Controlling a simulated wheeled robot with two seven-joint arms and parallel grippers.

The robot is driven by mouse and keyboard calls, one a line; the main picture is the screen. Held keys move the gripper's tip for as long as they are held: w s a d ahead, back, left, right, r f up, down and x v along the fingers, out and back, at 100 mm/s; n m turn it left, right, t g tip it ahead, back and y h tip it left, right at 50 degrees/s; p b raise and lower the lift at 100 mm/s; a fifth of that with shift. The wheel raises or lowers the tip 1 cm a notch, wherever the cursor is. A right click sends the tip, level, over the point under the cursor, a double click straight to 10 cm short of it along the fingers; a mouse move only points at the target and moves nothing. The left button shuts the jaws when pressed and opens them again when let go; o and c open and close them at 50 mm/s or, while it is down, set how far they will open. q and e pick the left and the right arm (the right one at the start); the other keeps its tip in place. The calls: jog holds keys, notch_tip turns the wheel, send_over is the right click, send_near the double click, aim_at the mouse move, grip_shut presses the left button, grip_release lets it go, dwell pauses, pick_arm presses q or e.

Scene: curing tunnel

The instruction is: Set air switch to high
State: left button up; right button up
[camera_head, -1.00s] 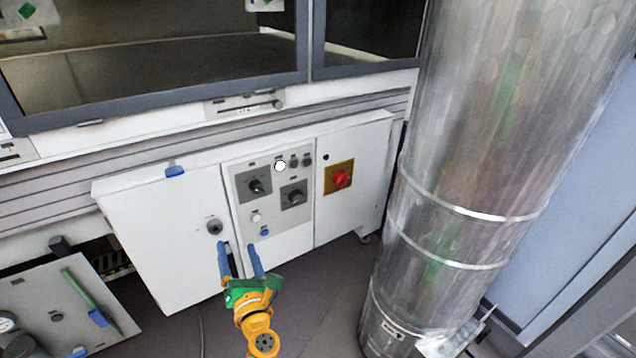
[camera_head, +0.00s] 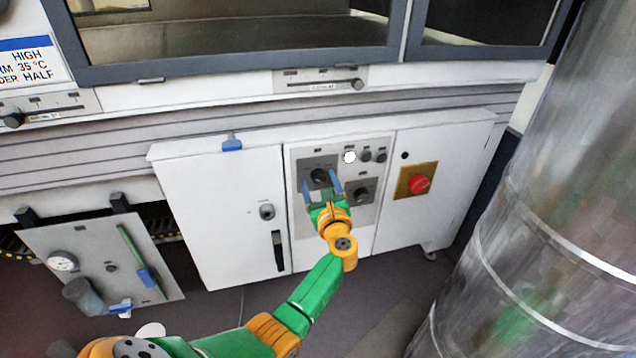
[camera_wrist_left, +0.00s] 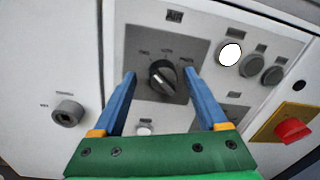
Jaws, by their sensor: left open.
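The air switch is a black rotary knob (camera_wrist_left: 163,76) on a grey plate under an "AIR" label in the left wrist view. Its pale pointer mark leans toward the lower right. In the head view the air knob (camera_head: 320,178) is on the white cabinet's control panel. My left gripper (camera_head: 320,188) is open in front of the knob. In the left wrist view its two blue fingers (camera_wrist_left: 160,85) stand on either side of the knob, apart from it. How far the fingertips are from the panel is hard to tell. My right gripper is not in view.
A second knob (camera_head: 361,189) sits just right of the air knob. A lit white lamp (camera_head: 349,157) is above, beside dark buttons. A red switch (camera_head: 418,184) on a yellow plate is farther right. A metal duct (camera_head: 560,220) stands at the right.

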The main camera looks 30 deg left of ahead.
pick_arm(q)
grip_shut()
